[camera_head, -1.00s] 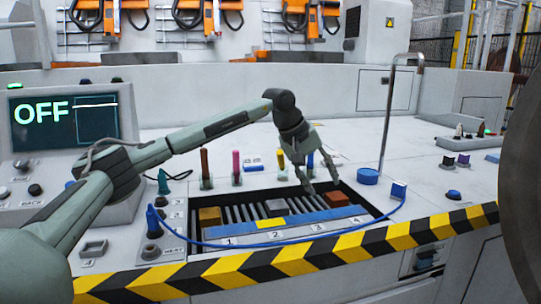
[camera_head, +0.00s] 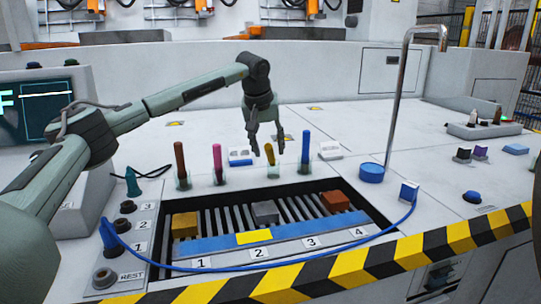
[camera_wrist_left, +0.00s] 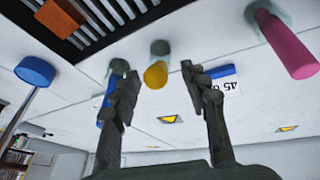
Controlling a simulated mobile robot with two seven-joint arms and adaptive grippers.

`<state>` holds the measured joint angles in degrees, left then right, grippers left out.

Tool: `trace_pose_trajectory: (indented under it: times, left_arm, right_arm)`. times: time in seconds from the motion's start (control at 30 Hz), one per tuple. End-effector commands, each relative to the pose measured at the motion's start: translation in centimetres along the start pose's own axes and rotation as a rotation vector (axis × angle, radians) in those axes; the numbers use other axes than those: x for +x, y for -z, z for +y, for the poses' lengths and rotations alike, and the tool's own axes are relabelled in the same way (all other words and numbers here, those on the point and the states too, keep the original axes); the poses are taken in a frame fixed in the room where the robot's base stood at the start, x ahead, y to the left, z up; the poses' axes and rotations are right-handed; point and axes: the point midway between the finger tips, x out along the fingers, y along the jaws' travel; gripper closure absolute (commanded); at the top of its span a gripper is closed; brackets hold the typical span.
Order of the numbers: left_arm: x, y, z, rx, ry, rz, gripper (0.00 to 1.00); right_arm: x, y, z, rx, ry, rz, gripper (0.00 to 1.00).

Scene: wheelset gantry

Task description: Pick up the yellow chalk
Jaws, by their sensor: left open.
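The yellow chalk (camera_head: 269,153) stands upright in a small clear holder behind the slotted tray, between the pink chalk (camera_head: 217,158) and the blue chalk (camera_head: 306,146). My left gripper (camera_head: 266,143) is open and empty, its fingers pointing down around the upper part of the yellow chalk in the head view. In the left wrist view, the yellow chalk (camera_wrist_left: 156,75) appears between the two spread fingertips of my left gripper (camera_wrist_left: 160,88). I cannot tell whether either finger touches it. My right gripper is not in view.
A brown chalk (camera_head: 180,158) stands farther left. The sunken tray (camera_head: 290,238) holds several blocks. A blue cable (camera_head: 250,269) loops across its front. A tall metal post (camera_head: 402,100) rises on the right beside a blue round cap (camera_head: 371,173). The white panel behind the chalks is mostly clear.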

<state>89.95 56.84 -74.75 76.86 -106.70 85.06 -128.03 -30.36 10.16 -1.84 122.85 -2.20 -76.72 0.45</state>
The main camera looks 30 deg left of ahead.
Motion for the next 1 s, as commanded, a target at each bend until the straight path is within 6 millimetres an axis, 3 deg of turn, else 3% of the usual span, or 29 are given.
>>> trace_pose_trajectory:
  times: [0.2,0.5,0.87,1.0]
  left_arm:
    - [3.2,0.1,0.0,-0.002,0.001,-0.001,0.55]
    - [3.7,0.1,0.1,-0.001,0.000,0.000,0.55]
    - [3.6,0.1,0.1,-0.002,0.000,0.000,1.00]
    - [3.6,0.1,0.1,-0.002,0.000,0.000,1.00]
  right_arm:
    - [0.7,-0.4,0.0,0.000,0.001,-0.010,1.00]
    - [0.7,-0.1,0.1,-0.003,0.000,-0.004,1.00]
    - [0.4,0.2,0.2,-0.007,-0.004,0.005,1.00]
    - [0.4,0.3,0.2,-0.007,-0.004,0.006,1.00]
